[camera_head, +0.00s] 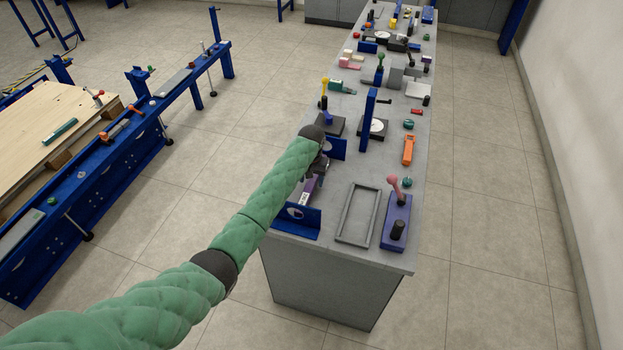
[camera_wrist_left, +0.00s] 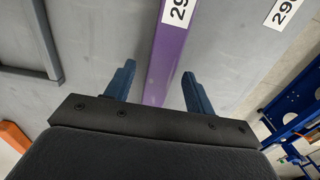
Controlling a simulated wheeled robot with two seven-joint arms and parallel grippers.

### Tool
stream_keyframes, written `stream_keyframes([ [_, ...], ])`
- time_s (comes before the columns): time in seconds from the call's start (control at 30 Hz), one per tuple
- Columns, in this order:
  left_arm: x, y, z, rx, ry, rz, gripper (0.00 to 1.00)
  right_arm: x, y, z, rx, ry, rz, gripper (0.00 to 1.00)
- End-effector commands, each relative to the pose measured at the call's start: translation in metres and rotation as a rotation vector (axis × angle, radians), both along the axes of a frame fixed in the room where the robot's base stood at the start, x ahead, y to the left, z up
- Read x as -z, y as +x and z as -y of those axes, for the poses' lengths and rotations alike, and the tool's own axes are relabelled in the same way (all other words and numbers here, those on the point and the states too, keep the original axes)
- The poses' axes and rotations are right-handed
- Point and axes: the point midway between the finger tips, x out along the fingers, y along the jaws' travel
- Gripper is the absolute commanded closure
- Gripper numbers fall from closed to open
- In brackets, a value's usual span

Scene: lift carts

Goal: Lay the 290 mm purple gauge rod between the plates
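The purple gauge rod (camera_wrist_left: 168,50) carries a white label reading "29", cut off by the frame edge. In the head view a short part of the rod (camera_head: 307,190) shows on the bench by my wrist; the arm hides the rest. A blue plate (camera_head: 305,226) stands at the near end and another blue plate (camera_head: 336,148) stands beyond my gripper. My left gripper (camera_wrist_left: 158,88) is open, with the rod seen between its two blue fingers and a gap on each side. In the head view the left gripper (camera_head: 318,167) is over the bench's left edge. My right gripper is out of view.
A grey rectangular frame (camera_head: 358,213) and a purple block with a pink-knobbed lever (camera_head: 396,222) are to the right. An orange tool (camera_head: 408,150) lies farther back. A tall blue post (camera_head: 369,120) stands behind the gripper. The bench (camera_head: 340,259) is crowded farther back.

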Motion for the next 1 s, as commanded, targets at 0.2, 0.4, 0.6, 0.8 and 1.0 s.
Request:
stream_keyframes([
  [0.2,-0.005,0.000,0.000,0.000,0.000,0.001,0.46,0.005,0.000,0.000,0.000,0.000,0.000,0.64],
  [0.4,-0.032,0.001,0.000,0.001,-0.001,0.002,0.46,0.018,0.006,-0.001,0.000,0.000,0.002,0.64],
  [0.6,-0.060,0.001,0.000,0.000,-0.001,0.002,0.46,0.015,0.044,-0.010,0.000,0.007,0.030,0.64],
  [0.8,-0.075,0.001,0.000,0.000,-0.001,0.000,0.46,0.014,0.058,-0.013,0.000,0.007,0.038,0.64],
  [1.0,-0.078,0.000,0.000,0.000,0.000,-0.001,0.46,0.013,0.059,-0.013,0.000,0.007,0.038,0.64],
])
